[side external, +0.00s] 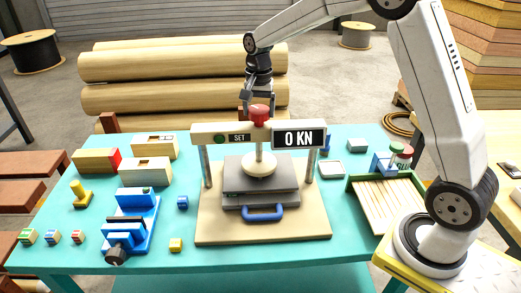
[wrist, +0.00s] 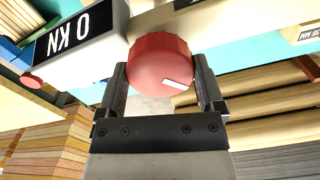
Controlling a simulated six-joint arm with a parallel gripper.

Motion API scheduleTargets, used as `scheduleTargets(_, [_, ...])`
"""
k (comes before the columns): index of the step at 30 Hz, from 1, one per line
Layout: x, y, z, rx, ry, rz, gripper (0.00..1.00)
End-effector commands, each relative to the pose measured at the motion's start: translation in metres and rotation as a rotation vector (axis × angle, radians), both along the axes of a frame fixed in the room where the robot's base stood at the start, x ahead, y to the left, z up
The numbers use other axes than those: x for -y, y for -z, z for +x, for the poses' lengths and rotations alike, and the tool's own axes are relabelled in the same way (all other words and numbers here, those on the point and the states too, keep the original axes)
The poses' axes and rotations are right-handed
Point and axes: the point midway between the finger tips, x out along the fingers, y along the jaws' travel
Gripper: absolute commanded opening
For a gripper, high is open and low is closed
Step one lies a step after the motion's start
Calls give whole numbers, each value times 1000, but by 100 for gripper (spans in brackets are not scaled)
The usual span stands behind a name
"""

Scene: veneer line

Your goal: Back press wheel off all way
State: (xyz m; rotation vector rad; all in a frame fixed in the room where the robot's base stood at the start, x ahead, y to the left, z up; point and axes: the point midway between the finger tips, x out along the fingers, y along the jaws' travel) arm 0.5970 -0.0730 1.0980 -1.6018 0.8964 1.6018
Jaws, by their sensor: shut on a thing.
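The press (side external: 222,136) stands on a wooden base in the middle of the turquoise table. Its display reads 0 KN, and a SET panel with a green button sits to the left of it. The red press wheel (side external: 260,112) is on top of the crossbeam; it also shows in the wrist view (wrist: 158,58) with a white mark at its lower right. My gripper (side external: 259,99) comes down from above and is shut on the wheel, one finger on each side. Under the beam, a round cream press foot (side external: 260,165) is over grey plates (side external: 235,185) with a blue handle (side external: 263,213).
A blue clamp-like device (side external: 130,225) and small coloured blocks stand at the left. Wooden boxes (side external: 147,170) are behind them. Logs (side external: 180,65) lie behind the table.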

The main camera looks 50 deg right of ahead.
Motion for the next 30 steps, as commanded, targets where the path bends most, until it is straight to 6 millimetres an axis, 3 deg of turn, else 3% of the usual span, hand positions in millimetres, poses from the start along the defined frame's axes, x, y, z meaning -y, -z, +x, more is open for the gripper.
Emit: scheduleTargets(30, [1,0,-1,0,-968,1,28])
